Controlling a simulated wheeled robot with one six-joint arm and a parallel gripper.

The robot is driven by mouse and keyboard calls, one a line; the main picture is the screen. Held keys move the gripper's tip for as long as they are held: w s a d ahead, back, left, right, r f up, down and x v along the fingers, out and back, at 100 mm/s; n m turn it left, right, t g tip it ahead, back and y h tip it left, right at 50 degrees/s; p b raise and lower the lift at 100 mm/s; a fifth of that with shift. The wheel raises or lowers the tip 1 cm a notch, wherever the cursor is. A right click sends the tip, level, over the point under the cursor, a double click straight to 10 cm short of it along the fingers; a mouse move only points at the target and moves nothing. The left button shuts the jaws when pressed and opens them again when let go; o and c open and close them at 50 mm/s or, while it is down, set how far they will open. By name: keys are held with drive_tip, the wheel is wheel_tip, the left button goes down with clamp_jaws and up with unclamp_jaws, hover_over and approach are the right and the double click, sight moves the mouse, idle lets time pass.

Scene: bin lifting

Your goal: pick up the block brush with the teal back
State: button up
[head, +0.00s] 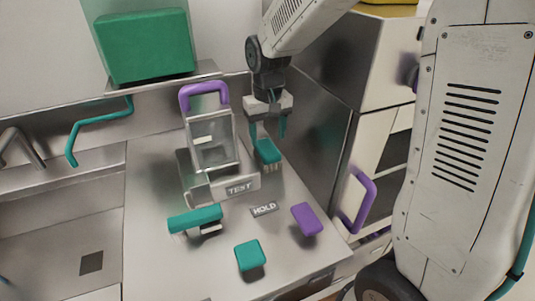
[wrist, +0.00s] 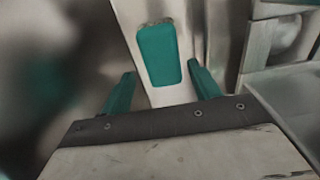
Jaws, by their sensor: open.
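The block brush with the teal back (head: 268,151) lies on the metal counter near the back, teal side up, with pale bristles showing along its front edge. My gripper (head: 267,132) is directly above it, pointing down, with its two teal fingers apart and nothing between them. In the wrist view the brush's teal back (wrist: 158,55) appears as a rounded rectangle, beyond and between the open fingertips (wrist: 161,80). I cannot tell the exact gap between fingertips and brush.
A clear bin with a purple handle (head: 205,92) stands left of the brush. Nearer are a teal-topped tool (head: 195,218), a teal block (head: 250,254), a purple block (head: 306,219) and TEST (head: 240,188) and HOLD (head: 264,209) labels. A dark metal cabinet side (head: 310,125) rises close on the right.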

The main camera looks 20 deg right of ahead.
sight(267, 147)
wheel_tip(267, 147, down, 5)
drive_tip(key=shift+s+a+r, duration=0.1)
drive_tip(key=c, duration=0.8)
wheel_tip(267, 147, up, 10)
drive_tip(key=shift+f, duration=0.1)
drive_tip(key=o, duration=0.4)
drive_tip(key=shift+c, duration=1.3)
